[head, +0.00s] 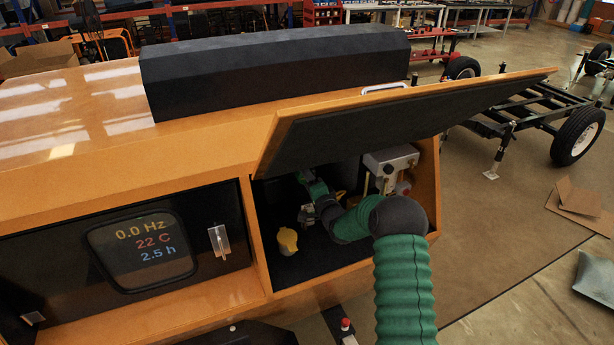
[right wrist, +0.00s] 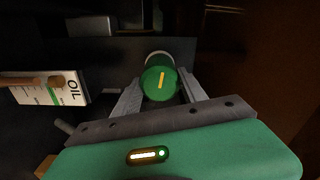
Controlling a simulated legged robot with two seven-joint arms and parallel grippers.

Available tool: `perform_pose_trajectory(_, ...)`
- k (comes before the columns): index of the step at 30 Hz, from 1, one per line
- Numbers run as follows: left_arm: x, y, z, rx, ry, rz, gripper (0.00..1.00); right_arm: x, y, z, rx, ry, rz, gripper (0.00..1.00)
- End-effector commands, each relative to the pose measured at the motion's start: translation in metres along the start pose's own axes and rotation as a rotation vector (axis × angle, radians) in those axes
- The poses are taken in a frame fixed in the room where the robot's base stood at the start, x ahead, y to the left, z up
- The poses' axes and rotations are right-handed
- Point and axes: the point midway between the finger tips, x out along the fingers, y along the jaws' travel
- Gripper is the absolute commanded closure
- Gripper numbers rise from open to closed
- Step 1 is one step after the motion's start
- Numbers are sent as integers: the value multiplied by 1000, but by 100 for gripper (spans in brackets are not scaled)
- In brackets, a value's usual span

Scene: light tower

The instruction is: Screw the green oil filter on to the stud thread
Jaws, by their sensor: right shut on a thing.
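The green oil filter (right wrist: 159,80) shows in the right wrist view as a round green end with a yellow mark and a pale rim behind it. My right gripper (right wrist: 158,88) is shut on it, with one grey finger on each side. In the head view my right arm reaches into the open compartment under the raised lid, and the gripper (head: 304,180) is small and partly hidden there. I cannot make out the filter clearly in that view. The stud thread is not visible, so I cannot tell whether the filter touches it. My left gripper is not in view.
A raised lid (head: 390,125) hangs above my right arm. A yellow-capped part (head: 287,240) stands on the compartment floor, and a pale box (head: 391,161) is on the right. A display panel (head: 143,246) is further left.

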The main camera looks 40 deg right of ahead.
Motion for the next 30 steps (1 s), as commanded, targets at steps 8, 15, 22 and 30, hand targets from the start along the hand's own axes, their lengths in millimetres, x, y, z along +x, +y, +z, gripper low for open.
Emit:
perform_pose_trajectory(8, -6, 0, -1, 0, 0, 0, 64, 2, -8, -4, 102, 6, -12, 99)
perform_pose_trajectory(15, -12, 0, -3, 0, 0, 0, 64, 4, -6, -2, 449, 1, -15, 99)
perform_pose_trajectory(22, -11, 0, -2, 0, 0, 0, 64, 4, -6, -2, 444, 1, -14, 39)
perform_pose_trajectory(30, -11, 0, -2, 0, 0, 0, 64, 2, -3, -1, 443, 1, -8, 25)
